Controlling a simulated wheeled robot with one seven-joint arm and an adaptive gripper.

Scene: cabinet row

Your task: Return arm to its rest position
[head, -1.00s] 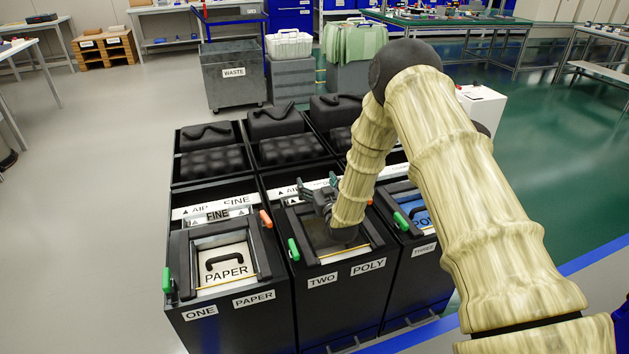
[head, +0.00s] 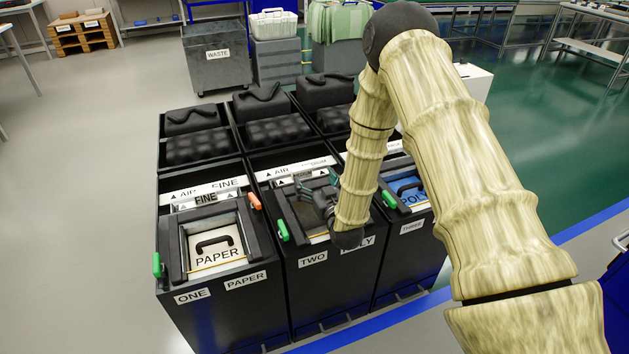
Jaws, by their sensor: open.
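My gripper (head: 318,187) hangs over the middle black cabinet (head: 325,290), marked TWO and POLY, with its fingers pointing up and to the left in the picture. The fingers are spread and I see nothing between them. My arm comes in from the lower right, bends at a dark joint at the top and runs down to the gripper. The arm hides part of the middle cabinet's frame and of the POLY label. I cannot tell whether the gripper touches the cabinet.
The left cabinet (head: 225,315) is marked ONE and holds a white PAPER panel (head: 214,247) with a black handle. The right cabinet (head: 412,262) is marked THREE and has a blue panel (head: 407,188). A grey WASTE bin (head: 217,65) stands behind. Open floor (head: 80,200) lies left.

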